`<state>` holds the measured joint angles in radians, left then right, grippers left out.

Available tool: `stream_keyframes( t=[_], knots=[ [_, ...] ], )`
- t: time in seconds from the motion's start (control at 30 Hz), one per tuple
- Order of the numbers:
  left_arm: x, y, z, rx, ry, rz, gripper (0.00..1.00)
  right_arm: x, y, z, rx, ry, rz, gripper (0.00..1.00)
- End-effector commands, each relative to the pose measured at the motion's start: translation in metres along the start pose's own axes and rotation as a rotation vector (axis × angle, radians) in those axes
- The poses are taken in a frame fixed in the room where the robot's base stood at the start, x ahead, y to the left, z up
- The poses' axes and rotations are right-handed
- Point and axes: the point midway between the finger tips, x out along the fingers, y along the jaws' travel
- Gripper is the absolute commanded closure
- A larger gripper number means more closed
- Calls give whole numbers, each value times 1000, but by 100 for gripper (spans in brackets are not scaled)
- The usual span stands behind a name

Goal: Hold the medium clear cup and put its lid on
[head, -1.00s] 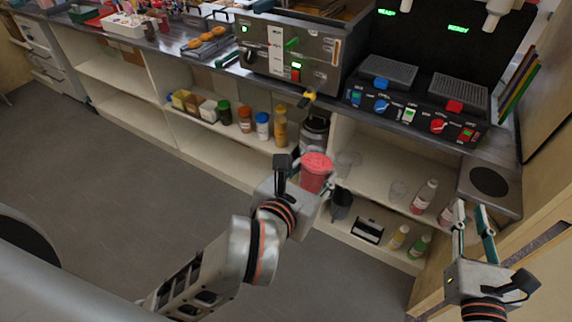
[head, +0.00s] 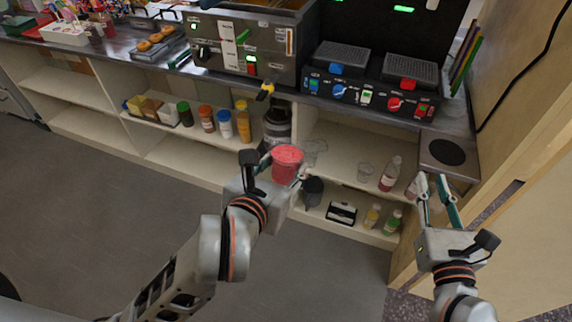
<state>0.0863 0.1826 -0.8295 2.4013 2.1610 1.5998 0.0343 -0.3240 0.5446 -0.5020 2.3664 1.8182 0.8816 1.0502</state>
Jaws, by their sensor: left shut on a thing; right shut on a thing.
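My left gripper (head: 279,182) is shut on a cup (head: 287,166) that looks clear and filled with something red-pink. The cup is held roughly upright in front of the shelves, and its top looks red and level. My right gripper (head: 431,181) is at the right, well apart from the cup, with its fingers pointing up and away. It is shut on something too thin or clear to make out. I cannot pick out the lid for certain.
A clear cup (head: 366,172) and bottles (head: 390,173) stand on the shelf behind. A dark cup (head: 313,190) and a napkin holder (head: 341,212) are lower down. The counter (head: 290,97) carries machines. A wooden panel (head: 535,130) bounds the right. Floor (head: 80,220) is free at left.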

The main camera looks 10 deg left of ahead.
Motion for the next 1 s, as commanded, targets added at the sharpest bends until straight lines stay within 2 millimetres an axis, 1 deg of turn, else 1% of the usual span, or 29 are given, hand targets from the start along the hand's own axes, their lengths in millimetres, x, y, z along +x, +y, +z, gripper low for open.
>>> stream_keyframes(
  t=[0.3, 0.37, 0.47, 0.57, 0.7, 0.83, 1.0],
  knots=[
    [0, 0, 1, 0, -2, 0, 69, 1, 1, 1, 0, -1, 2, 87],
    [0, 0, 1, 0, -2, 0, 69, 3, 4, 3, 1, -3, 8, 87],
    [0, 0, 1, 0, -2, 0, 69, 11, 16, 10, 2, -6, 32, 87],
    [0, 0, 1, 0, -2, 0, 69, 22, 36, 22, 2, -9, 73, 87],
    [0, 0, 1, 0, -2, 0, 69, 37, 71, 42, 1, -9, 150, 87],
    [0, 0, 1, 0, -2, 0, 69, 47, 104, 61, -2, -9, 229, 87],
    [0, 0, 1, 0, -2, 0, 69, 54, 149, 87, -3, -9, 339, 87]
  ],
)
